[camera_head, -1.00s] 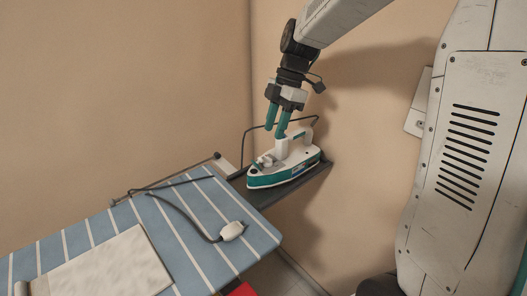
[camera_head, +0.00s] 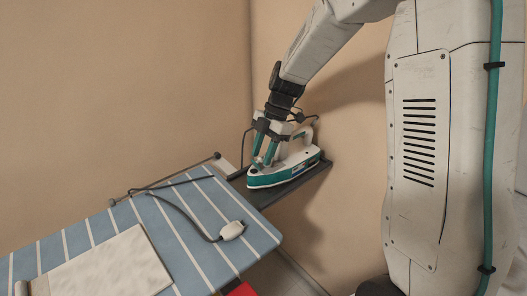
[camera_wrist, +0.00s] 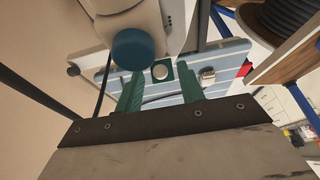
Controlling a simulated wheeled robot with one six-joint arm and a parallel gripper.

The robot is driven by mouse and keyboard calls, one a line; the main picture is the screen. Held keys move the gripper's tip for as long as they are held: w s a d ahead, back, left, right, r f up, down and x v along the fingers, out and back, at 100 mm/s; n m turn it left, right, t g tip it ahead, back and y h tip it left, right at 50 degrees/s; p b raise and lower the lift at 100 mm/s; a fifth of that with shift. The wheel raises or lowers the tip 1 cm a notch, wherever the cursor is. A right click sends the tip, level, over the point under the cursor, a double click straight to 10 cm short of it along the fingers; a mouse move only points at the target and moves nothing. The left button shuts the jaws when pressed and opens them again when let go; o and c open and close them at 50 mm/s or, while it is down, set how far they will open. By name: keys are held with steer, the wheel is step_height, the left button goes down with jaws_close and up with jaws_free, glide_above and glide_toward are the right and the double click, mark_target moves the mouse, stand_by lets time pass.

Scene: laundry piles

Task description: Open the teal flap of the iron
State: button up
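The iron (camera_head: 290,172), white with a teal band round its base, sits upright on a dark rest at the board's right end. My gripper (camera_head: 263,160) points down over the front part of the iron. In the wrist view its two green fingers (camera_wrist: 160,82) stand apart, with a small pale round piece (camera_wrist: 160,72) showing between them. Part of the iron's white body and a dark teal round part (camera_wrist: 137,48) fill the top of that view. I cannot clearly make out the teal flap, nor tell whether a finger touches the iron.
The blue-striped ironing board (camera_head: 205,225) carries a folded pale cloth (camera_head: 105,268) and a white plug-like piece (camera_head: 232,230) on the dark cord. The walls are close behind the iron. A wooden cable reel (camera_wrist: 285,40) shows at the wrist view's upper right.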

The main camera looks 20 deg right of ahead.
jaws_close()
steer(key=shift+w+d+f+g+y, duration=0.15)
steer(key=shift+d+g+y, duration=0.2)
steer(key=shift+y, duration=0.45)
jaws_free()
steer(key=v, duration=0.7)
steer(key=shift+d+r, duration=0.15)
steer(key=shift+r, duration=0.25)
